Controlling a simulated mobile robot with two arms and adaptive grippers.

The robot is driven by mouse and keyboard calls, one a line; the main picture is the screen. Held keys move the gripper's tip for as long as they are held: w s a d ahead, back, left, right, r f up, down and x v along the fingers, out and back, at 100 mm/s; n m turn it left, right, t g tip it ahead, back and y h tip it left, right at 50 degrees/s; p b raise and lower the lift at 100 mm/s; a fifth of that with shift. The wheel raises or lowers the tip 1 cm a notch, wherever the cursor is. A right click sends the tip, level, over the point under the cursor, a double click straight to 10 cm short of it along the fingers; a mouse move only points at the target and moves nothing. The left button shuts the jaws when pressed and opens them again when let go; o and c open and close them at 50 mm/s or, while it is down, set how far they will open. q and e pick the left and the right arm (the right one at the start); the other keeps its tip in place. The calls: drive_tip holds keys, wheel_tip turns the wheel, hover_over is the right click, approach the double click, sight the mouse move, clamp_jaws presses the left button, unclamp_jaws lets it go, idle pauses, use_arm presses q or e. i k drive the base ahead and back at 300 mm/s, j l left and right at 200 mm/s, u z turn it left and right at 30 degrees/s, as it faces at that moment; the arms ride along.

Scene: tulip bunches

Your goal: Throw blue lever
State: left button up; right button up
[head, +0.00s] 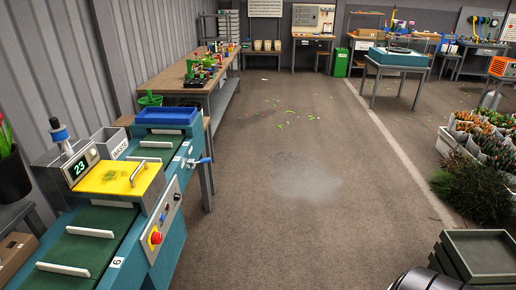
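The lever with a blue handle (203,161) sticks out from the right side of the teal machine (162,240), near its far end. The handle looks roughly level and points to the right. The machine has green belts with pale bars, a yellow cover (118,180), and a side panel with a red button (156,238). A display (79,168) reads 23. Neither gripper is in view. A dark rounded part at the bottom right edge appears to be mine; no fingers show on it.
A blue tray (166,116) sits at the machine's far end. A grey crate (480,256) stands at the lower right, with flower bunches (485,135) behind it. A workbench (200,85) lines the left wall. The middle floor is open, with scattered green scraps.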

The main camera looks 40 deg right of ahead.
sight(205, 160)
drive_tip(key=z, duration=0.95)
drive_tip(key=i+l+u, duration=0.15)
drive_tip(key=i+u, duration=0.15)
drive_tip(key=u, duration=0.15)
drive_tip(key=i+l+u, duration=0.25)
drive_tip(key=u, duration=0.15)
